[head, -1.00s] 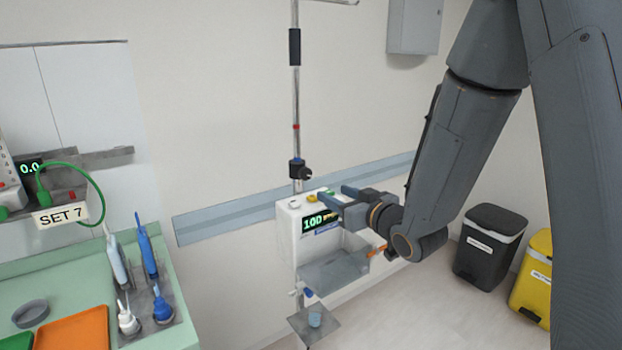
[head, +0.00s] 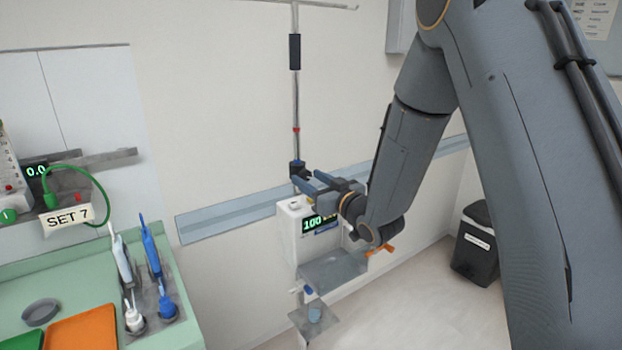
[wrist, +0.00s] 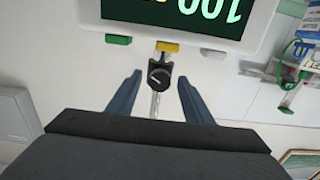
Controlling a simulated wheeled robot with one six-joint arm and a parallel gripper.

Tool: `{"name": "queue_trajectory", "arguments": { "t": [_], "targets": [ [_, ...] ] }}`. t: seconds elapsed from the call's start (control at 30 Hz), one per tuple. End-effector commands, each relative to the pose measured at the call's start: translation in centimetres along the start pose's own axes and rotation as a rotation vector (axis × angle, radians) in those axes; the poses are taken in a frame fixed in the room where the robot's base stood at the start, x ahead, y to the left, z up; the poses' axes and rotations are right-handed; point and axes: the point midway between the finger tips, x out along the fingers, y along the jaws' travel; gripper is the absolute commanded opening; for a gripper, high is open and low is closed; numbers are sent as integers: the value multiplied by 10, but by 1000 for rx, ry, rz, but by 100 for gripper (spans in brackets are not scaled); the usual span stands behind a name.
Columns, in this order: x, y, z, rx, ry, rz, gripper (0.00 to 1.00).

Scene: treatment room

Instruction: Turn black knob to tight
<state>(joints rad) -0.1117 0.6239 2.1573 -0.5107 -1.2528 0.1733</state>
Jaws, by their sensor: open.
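The black knob (wrist: 159,75) shows in the wrist view between my two open fingers, apart from both. It is a dark clamp knob on a thin metal pole, with a light pointer mark on its face. In the head view the dark clamp (head: 297,167) sits on the pole just above the white pump, partly behind my fingertips. My gripper (head: 307,179) is open and empty beside it, above the pump's top. I cannot read a tight mark.
The white pump (head: 289,235) with a green display hangs below the knob. Its green (wrist: 118,39), yellow (wrist: 167,46) and white (wrist: 212,53) buttons lie close to my fingers. A grey tray (head: 335,268) juts out below. A wall rail (head: 225,220) runs behind.

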Motion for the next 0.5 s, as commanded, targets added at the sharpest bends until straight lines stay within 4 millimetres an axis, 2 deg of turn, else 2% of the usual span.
{"name": "queue_trajectory", "arguments": {
  "t": [0.17, 0.4, 0.5],
  "targets": [
    [0, 0, 0, 0, 0, 0, 46],
    [0, 0, 0, 0, 0, 0, 6],
    [0, 0, 0, -1, 0, 0, 5]
  ]
}}
